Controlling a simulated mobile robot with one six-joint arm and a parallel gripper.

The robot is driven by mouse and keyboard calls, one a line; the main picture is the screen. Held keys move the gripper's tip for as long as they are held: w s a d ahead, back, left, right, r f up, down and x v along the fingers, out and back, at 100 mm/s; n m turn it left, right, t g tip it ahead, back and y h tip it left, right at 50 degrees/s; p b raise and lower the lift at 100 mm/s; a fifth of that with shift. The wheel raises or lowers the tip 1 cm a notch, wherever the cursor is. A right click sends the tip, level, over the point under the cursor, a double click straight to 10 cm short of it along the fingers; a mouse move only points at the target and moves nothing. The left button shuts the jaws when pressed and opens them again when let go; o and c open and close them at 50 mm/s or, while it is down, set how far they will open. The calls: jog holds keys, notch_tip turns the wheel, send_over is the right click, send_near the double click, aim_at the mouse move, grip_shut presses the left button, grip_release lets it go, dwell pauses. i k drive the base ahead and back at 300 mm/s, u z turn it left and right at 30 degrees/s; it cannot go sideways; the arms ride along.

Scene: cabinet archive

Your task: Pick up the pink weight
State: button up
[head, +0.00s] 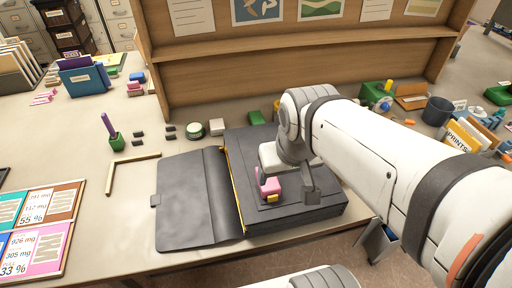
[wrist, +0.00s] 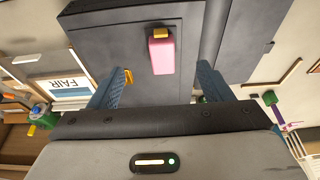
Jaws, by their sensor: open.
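The pink weight (head: 268,187) lies on the dark grey box (head: 335,212), near the left part of its top, and has a small yellow part at its front. In the wrist view the pink weight (wrist: 161,57) is seen between and beyond the fingers, with the yellow end pointing away. My gripper (wrist: 163,72) is open and empty, its two blue textured fingers apart on either side of the weight in the picture. In the head view the wrist is above the box, and the arm hides part of it. Whether the fingers reach the weight's height I cannot tell.
An open dark flap (head: 188,200) lies left of the box. A wooden board (head: 300,65) rises behind. A dark cup (head: 437,111) stands at right.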

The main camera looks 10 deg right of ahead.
aim_at(273, 187)
jog(key=u, duration=0.15)
jog(key=k, duration=0.5)
jog(key=z, duration=2.55)
jog(key=k, duration=1.15)
jog(key=u, duration=1.2)
jog(key=i, duration=1)
jog(key=u, duration=0.05)
